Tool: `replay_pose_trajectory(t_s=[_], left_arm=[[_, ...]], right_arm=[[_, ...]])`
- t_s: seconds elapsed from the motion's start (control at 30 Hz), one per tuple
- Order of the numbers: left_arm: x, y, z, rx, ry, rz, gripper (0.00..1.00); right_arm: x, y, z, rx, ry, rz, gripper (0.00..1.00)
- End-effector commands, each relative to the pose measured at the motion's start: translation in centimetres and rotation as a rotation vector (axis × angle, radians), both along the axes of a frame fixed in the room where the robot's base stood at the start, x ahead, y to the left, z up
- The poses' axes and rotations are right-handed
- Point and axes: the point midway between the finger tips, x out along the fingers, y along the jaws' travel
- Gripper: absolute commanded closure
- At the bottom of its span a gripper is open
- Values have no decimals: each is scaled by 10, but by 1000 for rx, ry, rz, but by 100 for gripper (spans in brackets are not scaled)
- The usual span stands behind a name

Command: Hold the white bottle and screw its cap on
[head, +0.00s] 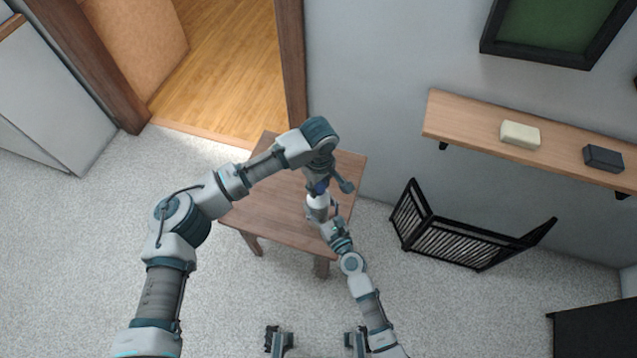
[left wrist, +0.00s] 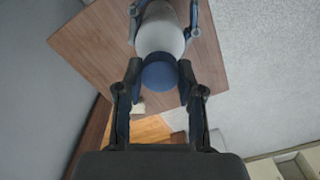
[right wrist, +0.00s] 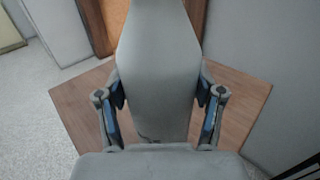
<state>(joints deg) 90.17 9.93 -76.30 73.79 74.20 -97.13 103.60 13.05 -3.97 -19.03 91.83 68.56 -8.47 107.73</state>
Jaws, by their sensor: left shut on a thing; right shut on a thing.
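The white bottle (head: 317,201) stands over the small wooden table, with the blue cap (head: 321,187) at its top. In the left wrist view the cap (left wrist: 159,72) lies in line with the bottle's white body (left wrist: 160,35); I cannot tell whether it is threaded. My left gripper (left wrist: 159,78) is shut on the cap, with a finger on each side. My right gripper (right wrist: 160,95) is shut on the bottle, whose pale body (right wrist: 158,65) fills the space between its fingers. The cap is out of the right wrist view.
The wooden table (head: 270,205) has bare top around the bottle. A wall shelf (head: 470,128) with a cream block (head: 520,134) and a dark block (head: 603,158) is at right. A black slatted rack (head: 460,240) stands on the carpet. A doorway (head: 220,70) opens at upper left.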

Motion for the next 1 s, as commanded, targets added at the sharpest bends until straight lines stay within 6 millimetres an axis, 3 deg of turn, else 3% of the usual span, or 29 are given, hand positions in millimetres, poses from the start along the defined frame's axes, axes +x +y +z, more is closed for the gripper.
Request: replay_pose_trajectory(t_s=[1.0], left_arm=[[3,1,-2,-12,1,-2711,100]], right_arm=[[-1,2,0,-2,0,4,100]])
